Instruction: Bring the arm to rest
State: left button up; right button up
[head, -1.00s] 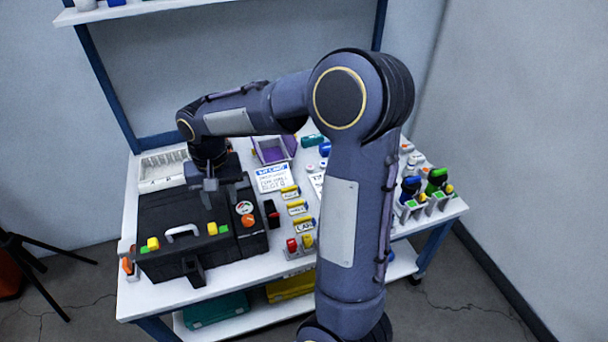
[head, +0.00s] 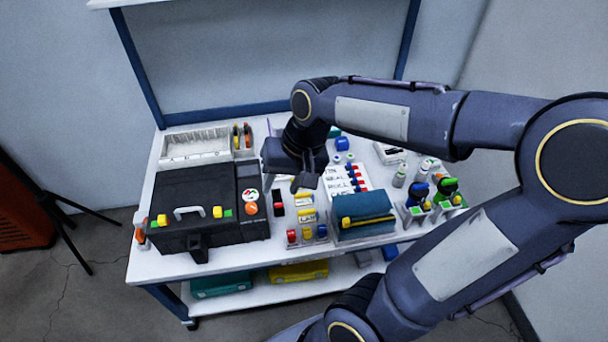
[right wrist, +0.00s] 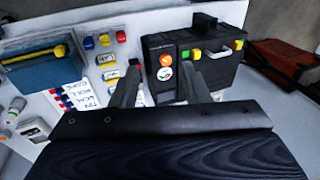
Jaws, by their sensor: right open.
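My right arm reaches in from the right in the head view, bent at the elbow. My right gripper (head: 308,180) is over the middle of the white table (head: 165,262), to the right of the black case. In the right wrist view the two fingers of my right gripper (right wrist: 160,88) stand apart with nothing between them. My left arm and gripper are not in view.
The closed black case (head: 205,215) stands at the table's left. A tripod (head: 62,225) is on the floor.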

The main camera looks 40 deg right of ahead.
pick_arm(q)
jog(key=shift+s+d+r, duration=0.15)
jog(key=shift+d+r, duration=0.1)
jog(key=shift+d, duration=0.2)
pick_arm(e)
jog(key=shift+s+d+r, duration=0.25)
jog(key=shift+s+r, duration=0.1)
jog(key=shift+s, duration=0.4)
pick_arm(q)
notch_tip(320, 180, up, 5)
jog(key=p, duration=0.5)
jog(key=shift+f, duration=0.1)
pick_arm(e)
jog(key=s+a+r+n+t+y, duration=0.1)
jog(key=s+a+r+n+t, duration=0.2)
jog(key=s, duration=0.7)
jog(key=shift+a+r+n, duration=0.4)
jog(key=shift+a+r, duration=0.3)
jog(key=shift+r, duration=0.05)
